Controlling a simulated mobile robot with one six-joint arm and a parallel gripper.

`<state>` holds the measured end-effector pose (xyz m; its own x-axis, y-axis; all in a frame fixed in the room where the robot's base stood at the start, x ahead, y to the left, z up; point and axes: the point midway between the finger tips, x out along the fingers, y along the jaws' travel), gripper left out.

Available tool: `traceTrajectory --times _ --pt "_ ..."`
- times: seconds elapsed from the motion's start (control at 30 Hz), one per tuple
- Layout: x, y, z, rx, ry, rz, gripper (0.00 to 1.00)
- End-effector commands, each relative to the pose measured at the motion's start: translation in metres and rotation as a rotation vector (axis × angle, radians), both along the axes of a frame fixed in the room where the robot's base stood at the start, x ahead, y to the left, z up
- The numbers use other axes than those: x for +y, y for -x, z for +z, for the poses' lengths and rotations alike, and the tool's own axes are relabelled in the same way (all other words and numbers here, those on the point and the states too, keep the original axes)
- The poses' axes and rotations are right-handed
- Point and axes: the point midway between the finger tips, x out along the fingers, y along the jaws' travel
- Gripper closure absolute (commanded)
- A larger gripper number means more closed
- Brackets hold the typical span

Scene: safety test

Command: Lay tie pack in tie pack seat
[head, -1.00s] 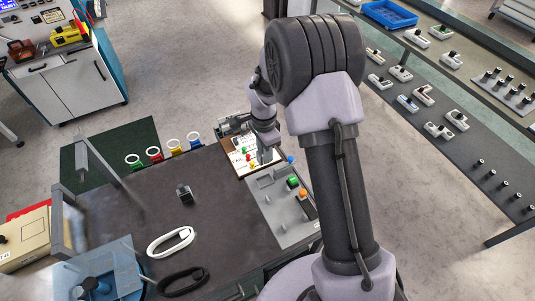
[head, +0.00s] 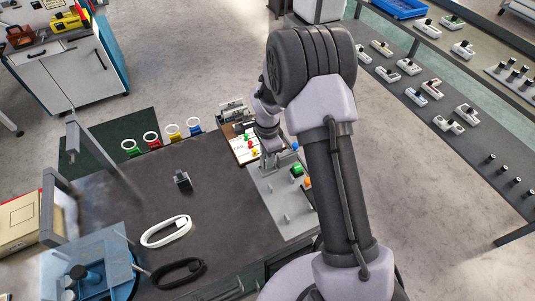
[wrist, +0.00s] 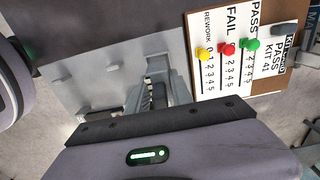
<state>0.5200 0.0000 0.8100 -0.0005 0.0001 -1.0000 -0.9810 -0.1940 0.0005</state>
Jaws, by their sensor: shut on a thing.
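In the head view my gripper (head: 277,158) is low over the back end of a grey tray (head: 284,205), beside the label board. In the wrist view my gripper (wrist: 157,92) is shut on a small, narrow piece with dark and pale stripes, taken to be the tie pack (wrist: 150,95). The gripper hides most of it. The grey tray (wrist: 85,72) lies beneath, with small raised pegs. I cannot make out the tie pack seat, or whether the held piece touches the tray.
The board (wrist: 222,75) with red, yellow and green pins adjoins the tray. A green button (head: 297,170) is close to the gripper. A white coil (head: 152,240), a black coil (head: 166,281) and a small dark block (head: 182,180) lie on the dark table (head: 120,205).

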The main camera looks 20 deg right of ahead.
Motion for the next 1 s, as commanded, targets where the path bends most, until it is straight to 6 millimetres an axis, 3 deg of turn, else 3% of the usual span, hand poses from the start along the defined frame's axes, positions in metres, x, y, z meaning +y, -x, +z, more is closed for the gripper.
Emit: traceTrajectory --times 0.03,0.13,0.43,0.47,0.57,0.87,1.0 --pt "0.000 0.000 -0.013 0.000 0.000 0.000 1.00" --pt "0.000 0.000 -0.021 0.000 0.000 0.000 1.00" --pt "0.000 0.000 -0.021 -0.001 0.000 0.001 1.00" --pt "0.000 0.000 -0.021 -0.001 0.000 0.001 0.69" --pt "0.000 0.000 -0.021 -0.001 0.000 0.001 0.50" --pt "0.000 0.000 -0.021 0.000 0.000 0.001 0.48" --pt "0.000 -0.001 0.002 -0.004 0.000 0.002 0.48"
